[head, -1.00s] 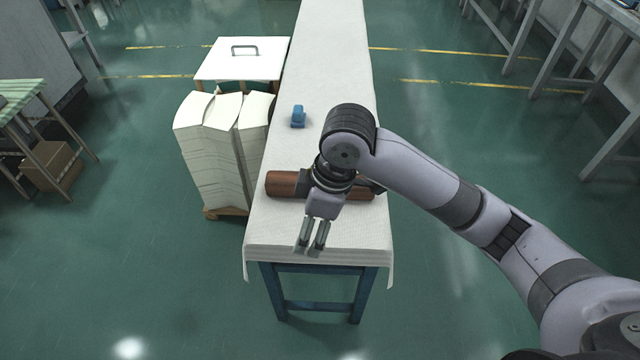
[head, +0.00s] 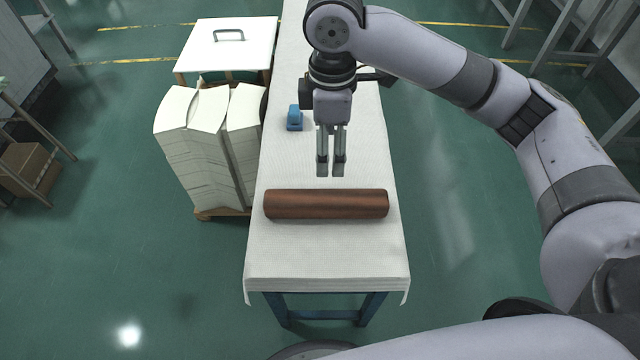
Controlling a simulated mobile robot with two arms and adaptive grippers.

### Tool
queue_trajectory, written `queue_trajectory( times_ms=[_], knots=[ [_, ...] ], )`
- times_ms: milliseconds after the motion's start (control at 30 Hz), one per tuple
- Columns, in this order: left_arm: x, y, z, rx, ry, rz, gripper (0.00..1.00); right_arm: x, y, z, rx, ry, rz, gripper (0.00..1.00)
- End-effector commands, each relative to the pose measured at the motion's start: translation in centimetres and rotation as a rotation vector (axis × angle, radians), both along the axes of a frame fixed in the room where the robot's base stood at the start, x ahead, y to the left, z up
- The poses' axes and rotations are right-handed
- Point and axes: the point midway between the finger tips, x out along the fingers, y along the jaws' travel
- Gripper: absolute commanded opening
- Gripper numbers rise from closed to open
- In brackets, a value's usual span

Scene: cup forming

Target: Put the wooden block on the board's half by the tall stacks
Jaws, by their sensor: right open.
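The wooden block (head: 326,204), a reddish-brown bar with rounded edges, lies crosswise on the near part of the long white-covered board (head: 325,255). It spans most of the width. The tall stacks (head: 205,150) of white sheets stand close along the board's left side. My right gripper (head: 330,172) points down with two fingers slightly apart. It is open and empty, in the picture just above the block, with a visible gap between. My left gripper is not in view.
A small blue object (head: 295,118) sits on the board near its left edge, beyond the block. A white panel with a grey handle (head: 229,36) stands behind the stacks. The board's near end is clear.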

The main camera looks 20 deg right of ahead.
Motion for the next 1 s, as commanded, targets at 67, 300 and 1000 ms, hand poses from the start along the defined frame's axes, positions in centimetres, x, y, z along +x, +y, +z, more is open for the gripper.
queue_trajectory(
  times_ms=[67, 300, 1000],
  knots=[
    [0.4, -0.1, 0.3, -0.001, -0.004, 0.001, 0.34, -0.1, 0.0, -1.0, -0.001, 0.003, 0.0, 0.7],
    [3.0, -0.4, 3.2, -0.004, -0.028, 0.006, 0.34, -0.1, 0.0, -6.1, -0.001, 0.004, -0.002, 0.7],
    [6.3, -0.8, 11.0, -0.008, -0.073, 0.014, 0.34, -0.1, 0.3, -14.8, 0.0, 0.002, 0.0, 0.7]
  ],
)
